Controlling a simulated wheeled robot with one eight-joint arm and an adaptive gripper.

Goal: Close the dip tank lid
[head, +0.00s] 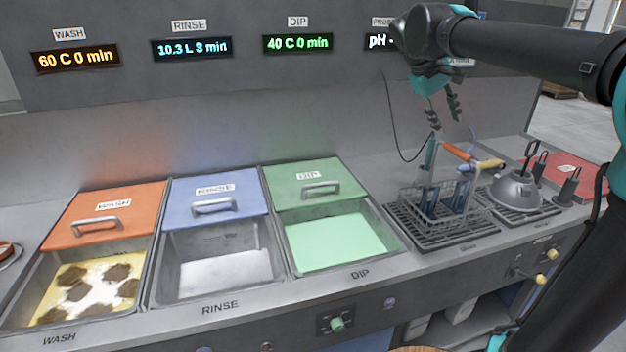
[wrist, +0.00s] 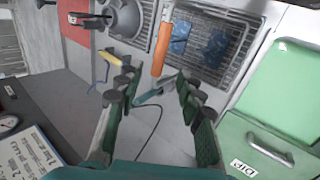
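The dip tank lid (head: 314,185) is green with a metal handle and a DIP label. It lies over the back part of the dip tank (head: 389,254), and green liquid shows in the uncovered front part. In the wrist view the lid (wrist: 240,135) and its handle (wrist: 270,148) are at the lower right. My gripper (head: 444,106) is in the air above the back of the counter, right of the lid. It also shows in the wrist view (wrist: 148,88), with its fingers apart and nothing between them in its grip.
A wire basket (head: 470,212) with an orange handle stands on a drain grate right of the dip tank. A hood-shaped tool (head: 516,190) stands farther right. The rinse lid (head: 214,192) and wash lid (head: 104,214) are to the left. A probe cable hangs near my gripper.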

